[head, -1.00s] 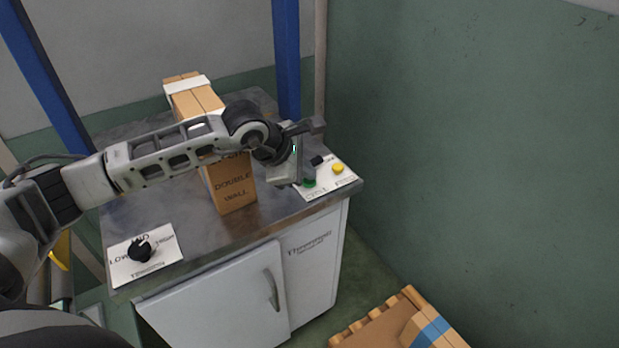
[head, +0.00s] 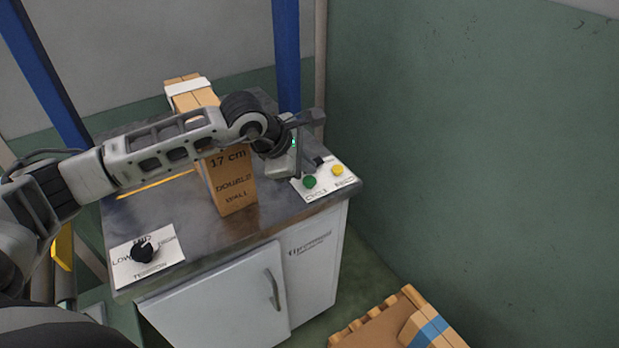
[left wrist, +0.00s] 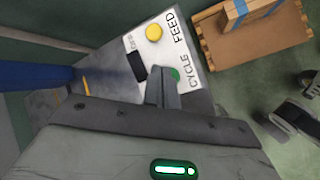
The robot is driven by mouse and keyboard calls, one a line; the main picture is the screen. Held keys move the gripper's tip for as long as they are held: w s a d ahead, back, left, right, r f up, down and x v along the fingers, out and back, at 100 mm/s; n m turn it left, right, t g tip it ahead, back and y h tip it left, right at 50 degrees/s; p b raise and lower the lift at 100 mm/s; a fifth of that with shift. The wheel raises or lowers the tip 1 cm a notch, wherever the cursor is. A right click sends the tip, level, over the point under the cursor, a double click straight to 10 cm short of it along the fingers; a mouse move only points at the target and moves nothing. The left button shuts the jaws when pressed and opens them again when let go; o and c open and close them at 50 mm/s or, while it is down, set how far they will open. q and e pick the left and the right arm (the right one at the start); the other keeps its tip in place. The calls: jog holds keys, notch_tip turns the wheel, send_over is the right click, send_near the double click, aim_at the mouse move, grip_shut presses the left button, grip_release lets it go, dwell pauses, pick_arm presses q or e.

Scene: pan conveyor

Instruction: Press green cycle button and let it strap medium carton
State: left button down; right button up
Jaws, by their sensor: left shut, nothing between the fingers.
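The green cycle button (head: 310,182) sits on a white panel (head: 318,193) at the right front corner of the machine's metal top. In the left wrist view the green button (left wrist: 174,75) is partly hidden by the fingers. My left gripper (head: 300,176) is shut and empty, just left of the button in the head view. I cannot tell whether it touches the button. The medium carton (head: 233,190), marked "17 cm" and "double wall", stands on the machine top, partly hidden behind my left forearm.
A yellow feed button (head: 337,170) and a small black switch are close to the green one. A black tension knob (head: 142,251) is at the front left. Blue posts (head: 287,60) rise behind. A pallet with a blue-taped carton (head: 430,330) stands on the floor at right.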

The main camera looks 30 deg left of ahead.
aim_at(307, 181)
pick_arm(q)
jog(key=shift+r+p, duration=1.3)
jog(key=shift+r, duration=1.2)
jog(key=shift+d+f, duration=0.1)
